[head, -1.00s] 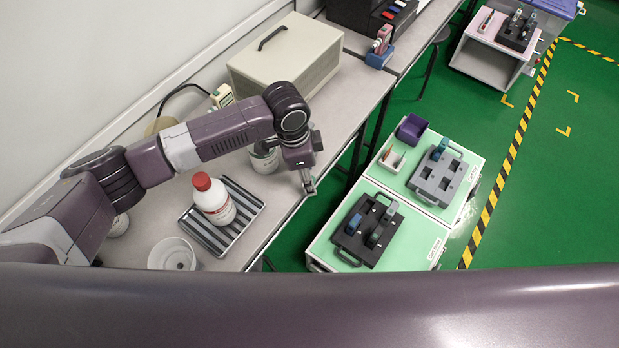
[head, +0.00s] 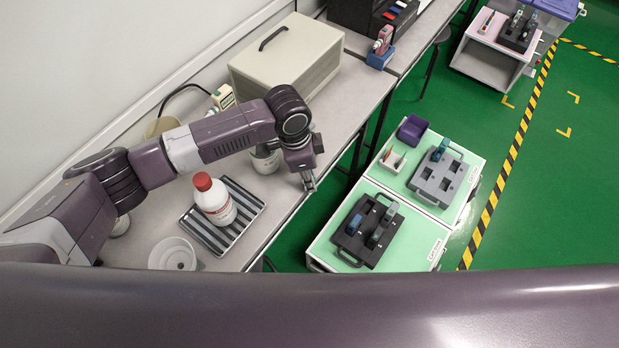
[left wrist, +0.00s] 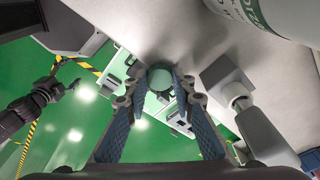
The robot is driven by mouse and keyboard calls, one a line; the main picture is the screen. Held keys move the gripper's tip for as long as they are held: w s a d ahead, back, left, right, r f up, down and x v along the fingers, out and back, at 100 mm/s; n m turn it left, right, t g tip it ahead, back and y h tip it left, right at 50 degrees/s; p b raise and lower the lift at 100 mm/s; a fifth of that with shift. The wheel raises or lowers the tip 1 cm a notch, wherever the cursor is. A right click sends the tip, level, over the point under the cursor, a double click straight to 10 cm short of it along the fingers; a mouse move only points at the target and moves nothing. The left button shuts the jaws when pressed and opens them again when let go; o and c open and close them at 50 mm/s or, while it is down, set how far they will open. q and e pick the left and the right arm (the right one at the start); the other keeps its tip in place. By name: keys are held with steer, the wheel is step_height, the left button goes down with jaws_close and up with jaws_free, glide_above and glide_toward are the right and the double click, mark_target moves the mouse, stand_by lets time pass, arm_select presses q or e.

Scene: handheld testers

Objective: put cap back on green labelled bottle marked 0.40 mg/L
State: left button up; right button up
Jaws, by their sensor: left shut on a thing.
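My left gripper (head: 309,184) hangs at the front edge of the bench. In the left wrist view its blue-padded fingers (left wrist: 160,88) are shut on a small round grey-green cap (left wrist: 160,77). A white bottle with green print (left wrist: 262,14) fills the top right of the left wrist view, apart from the cap. In the head view a white bottle (head: 265,162) stands on the bench behind my left forearm, partly hidden; its marking cannot be read. A dark jointed arm, apparently my right one, shows at the left wrist view's left side, its gripper (left wrist: 70,88) too small to judge.
A red-capped white bottle (head: 213,198) stands on a striped tray (head: 247,226). A white cup (head: 172,254) is near it. A large beige case (head: 285,60) stands behind my arm. Green-topped carts (head: 330,225) with testers are right of the bench, across a gap.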

arm_select(q)
steer(key=shift+r, duration=0.1)
step_height(320, 180, up, 20)
steer(key=b, duration=0.1)
stand_by(0.4)
